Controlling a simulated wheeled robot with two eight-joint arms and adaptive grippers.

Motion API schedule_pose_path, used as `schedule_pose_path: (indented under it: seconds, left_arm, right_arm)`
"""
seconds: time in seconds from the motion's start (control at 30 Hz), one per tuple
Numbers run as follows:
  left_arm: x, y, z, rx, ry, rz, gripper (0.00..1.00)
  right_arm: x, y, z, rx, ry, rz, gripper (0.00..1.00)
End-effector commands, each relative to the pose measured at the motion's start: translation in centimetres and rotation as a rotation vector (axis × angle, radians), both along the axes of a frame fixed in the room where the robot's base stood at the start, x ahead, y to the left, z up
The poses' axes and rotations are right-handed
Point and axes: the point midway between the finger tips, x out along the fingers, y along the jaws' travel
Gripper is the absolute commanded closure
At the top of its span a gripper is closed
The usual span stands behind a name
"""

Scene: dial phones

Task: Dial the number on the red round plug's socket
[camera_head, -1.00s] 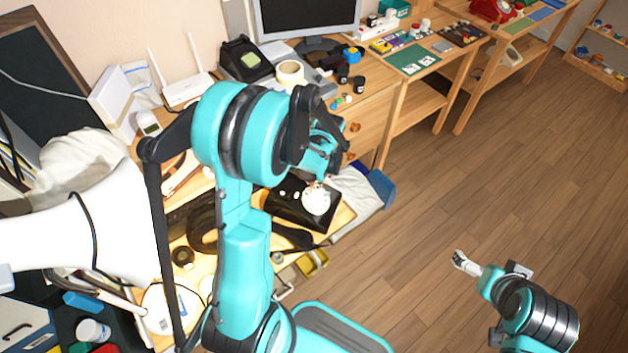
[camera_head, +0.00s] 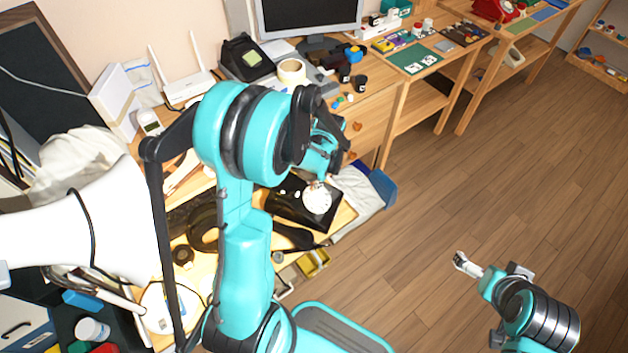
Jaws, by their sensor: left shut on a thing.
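A black phone (camera_head: 284,211) with a round white dial (camera_head: 318,202) lies on the wooden desk, low in the middle of the head view. My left gripper (camera_head: 318,178) points down at the dial and is shut on it; its own wrist hides most of the fingertips and the exact contact. My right gripper (camera_head: 464,264) is far from the desk, out over the bare floor at the right; its fingers are too small to tell open from shut. A red phone (camera_head: 492,9) stands on the far table. I cannot make out the red round plug or its socket.
A black desk phone (camera_head: 245,59), a white router (camera_head: 190,87) and a monitor (camera_head: 308,14) stand at the back of the desk. A large white lamp shade (camera_head: 90,230) fills the left. The floor is clear.

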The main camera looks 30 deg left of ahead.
Motion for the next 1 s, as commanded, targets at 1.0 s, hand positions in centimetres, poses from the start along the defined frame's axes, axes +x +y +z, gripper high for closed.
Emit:
schedule_pose_path:
  seconds: [1.0]
  left_arm:
    - [1.6,-1.4,-0.7,0.0,0.0,0.0,1.0]
  right_arm:
    - [0.0,0.0,-0.9,0.0,0.0,0.0,0.0]
